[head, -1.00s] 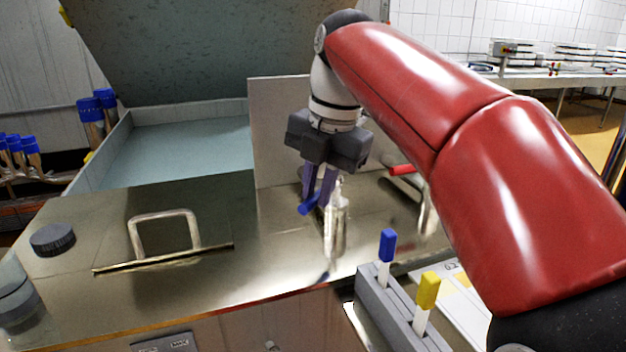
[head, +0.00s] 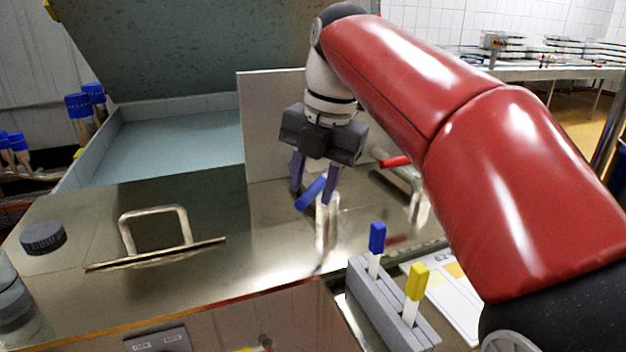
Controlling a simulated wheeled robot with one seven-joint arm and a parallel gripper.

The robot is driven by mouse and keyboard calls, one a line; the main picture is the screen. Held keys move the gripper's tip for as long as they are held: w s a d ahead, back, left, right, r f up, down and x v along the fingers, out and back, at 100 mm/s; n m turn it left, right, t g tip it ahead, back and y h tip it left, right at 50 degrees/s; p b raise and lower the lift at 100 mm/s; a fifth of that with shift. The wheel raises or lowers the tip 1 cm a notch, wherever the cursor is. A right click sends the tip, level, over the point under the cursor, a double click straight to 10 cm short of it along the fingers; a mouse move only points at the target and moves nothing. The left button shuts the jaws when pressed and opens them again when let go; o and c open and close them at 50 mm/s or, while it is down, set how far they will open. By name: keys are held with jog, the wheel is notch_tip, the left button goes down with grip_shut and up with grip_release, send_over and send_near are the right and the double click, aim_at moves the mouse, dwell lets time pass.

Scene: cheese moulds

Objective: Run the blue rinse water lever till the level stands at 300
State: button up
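The blue rinse water lever (head: 309,194) sits on a metal tap post (head: 327,230) on the steel worktop. Its handle slants, with the lower end toward the left. My gripper (head: 314,188) hangs above the tap, pointing down, with its two purple fingers spread apart. The blue handle shows between the fingertips, and I cannot tell whether either finger touches it. No level scale or figure of 300 can be read in this view, and no running water can be made out.
A red lever (head: 395,162) stands to the right, partly behind my arm. A grey holder (head: 386,312) with blue- and yellow-topped sticks is in front. A steel lid handle (head: 155,228) and dark knob (head: 43,237) are at left. A pale upright panel (head: 268,125) stands behind the tap.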

notch_tip(320, 180, up, 8)
jog(key=d+p, duration=0.1)
jog(key=shift+s+d+f+p, duration=0.15)
jog(key=shift+s+p, duration=0.2)
jog(key=shift+s, duration=0.05)
